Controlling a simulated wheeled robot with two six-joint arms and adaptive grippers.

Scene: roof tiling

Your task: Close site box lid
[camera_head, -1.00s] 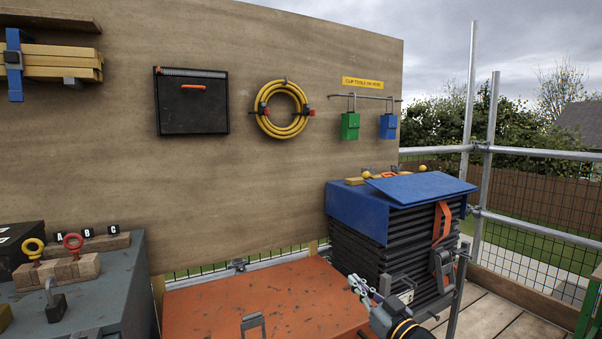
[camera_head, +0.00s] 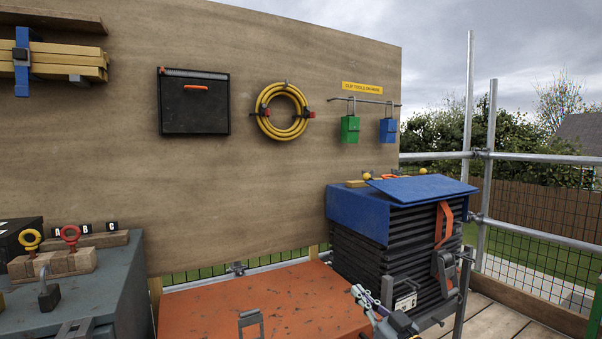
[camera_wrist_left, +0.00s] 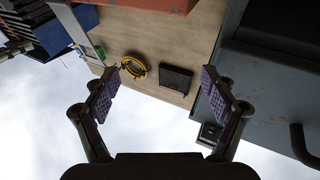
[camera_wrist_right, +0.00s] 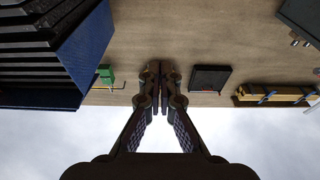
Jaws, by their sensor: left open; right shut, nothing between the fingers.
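The orange-red site box (camera_head: 270,295) is at the bottom middle of the head view. Its scuffed top looks flat, with a grey handle or latch (camera_head: 251,323) near the lower edge of the picture. Its front is cut off, so I cannot tell whether the lid is fully down. My right gripper (camera_head: 368,297) is shut and empty at the box's right side, before the black stack. It also shows shut in the right wrist view (camera_wrist_right: 161,78). My left gripper (camera_wrist_left: 160,80) is open and empty in the left wrist view. It is outside the head view.
A black ribbed stack (camera_head: 375,260) with a blue cover (camera_head: 400,189) and orange strap stands right of the box. A grey chest (camera_head: 120,285) with ring bolts and a padlock is at left. The wooden board (camera_head: 350,60) with hung tools rises behind. Scaffold rails are at right.

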